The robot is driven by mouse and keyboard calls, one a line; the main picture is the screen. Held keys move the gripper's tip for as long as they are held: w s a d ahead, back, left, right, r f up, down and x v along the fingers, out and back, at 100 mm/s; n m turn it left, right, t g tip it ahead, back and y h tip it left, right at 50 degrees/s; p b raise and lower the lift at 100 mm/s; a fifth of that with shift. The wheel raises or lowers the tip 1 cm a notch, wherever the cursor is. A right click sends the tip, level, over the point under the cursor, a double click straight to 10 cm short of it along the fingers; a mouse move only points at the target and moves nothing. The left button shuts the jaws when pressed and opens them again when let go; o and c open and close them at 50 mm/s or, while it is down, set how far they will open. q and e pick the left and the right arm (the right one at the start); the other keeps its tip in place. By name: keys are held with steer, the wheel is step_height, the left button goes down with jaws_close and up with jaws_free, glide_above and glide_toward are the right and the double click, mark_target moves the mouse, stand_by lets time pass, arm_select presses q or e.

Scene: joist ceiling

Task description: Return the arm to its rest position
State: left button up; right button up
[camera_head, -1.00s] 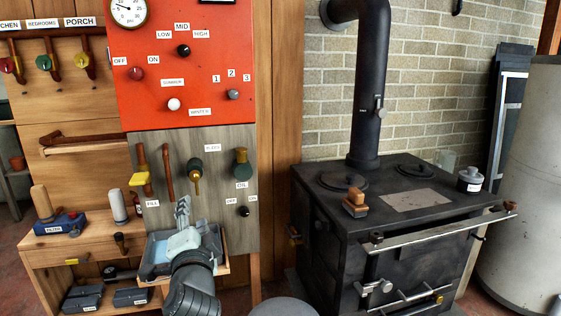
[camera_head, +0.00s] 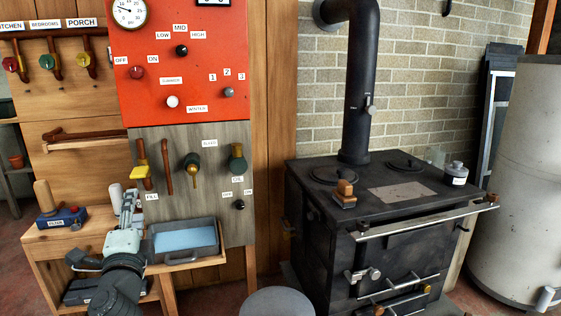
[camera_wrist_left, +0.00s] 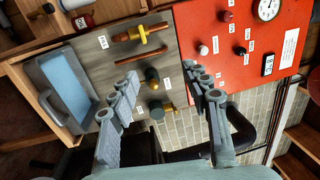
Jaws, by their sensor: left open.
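My left gripper (camera_head: 127,205) shows in the head view at the lower left, pointing up in front of the wooden bench. Its grey arm comes up from the bottom edge. In the left wrist view the two ridged fingers (camera_wrist_left: 161,95) stand wide apart with nothing between them. The gripper is open and empty, left of the grey tray (camera_head: 158,248) with a light blue inside. The tray sits on a small wooden shelf below the grey panel and also shows in the left wrist view (camera_wrist_left: 52,92). My right gripper is in neither view.
The grey panel (camera_head: 212,220) with valves and the red panel (camera_head: 205,75) with knobs stand behind the gripper. A black stove (camera_head: 320,235) with a front rail (camera_head: 425,222) stands to the right. A round grey top (camera_head: 277,303) is low in front. A blue tool (camera_head: 60,217) lies on the bench.

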arm_select(q)
steer(key=s+a+f+n+g, duration=0.1)
steer(key=s+a+f+g, duration=0.25)
steer(key=f, duration=0.65)
steer(key=s+a+f+n+g, duration=0.25)
steer(key=a+f, duration=0.25)
steer(key=f, duration=0.5)
steer(key=s+a+f+n+g, duration=0.1)
steer(key=s+a+f+g, duration=0.2)
steer(key=f, duration=0.7)
steer(key=s+a+f+n+g, duration=0.3)
steer(key=s+a+f, duration=0.1)
steer(key=s+f, duration=0.75)
steer(key=s+a+f+n+g, duration=0.35)
steer(key=s+f, duration=0.55)
steer(key=s, duration=0.5)
steer(key=s+d+f+h, duration=0.1)
steer(key=d+f+h, duration=0.1)
steer(key=d, duration=0.9)
steer(key=d+f+n+h, duration=0.1)
steer(key=d+f, duration=0.3)
steer(key=d, duration=0.7)
steer(key=shift+s+f+n+g+h, duration=0.2)
steer(key=shift+s+n+g+h, duration=0.2)
steer(key=shift+h, duration=0.5)
